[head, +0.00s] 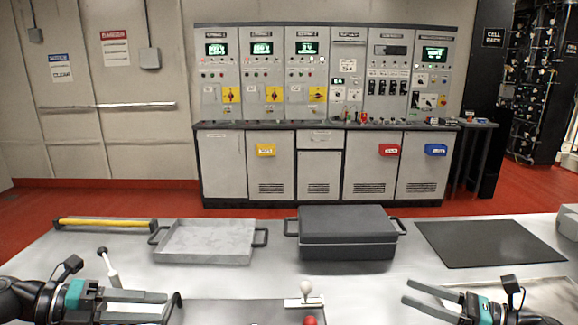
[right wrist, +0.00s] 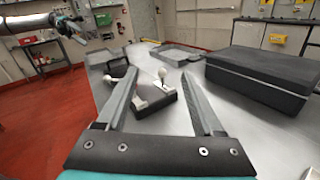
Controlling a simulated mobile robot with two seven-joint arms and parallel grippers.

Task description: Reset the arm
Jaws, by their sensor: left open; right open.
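My left gripper (head: 133,303) is at the lower left of the head view, low over the near part of the table. Its jaws are apart, with a pale piece visible behind or between them. My right gripper (head: 432,299) is at the lower right of the head view, its fingers apart and empty. In the right wrist view the right gripper (right wrist: 168,105) has both fingers spread. Beyond them stands a white-knobbed lever on a dark base (right wrist: 153,103); I cannot tell whether it lies between the fingers or only past them.
On the metal table (head: 350,283) are a grey tray (head: 205,241), a dark lidded case (head: 345,232), a black mat (head: 490,244) and a yellow-barred handle (head: 105,223). A white-knobbed lever (head: 306,290) and red knob (head: 310,320) are front centre. A control cabinet (head: 320,165) stands behind.

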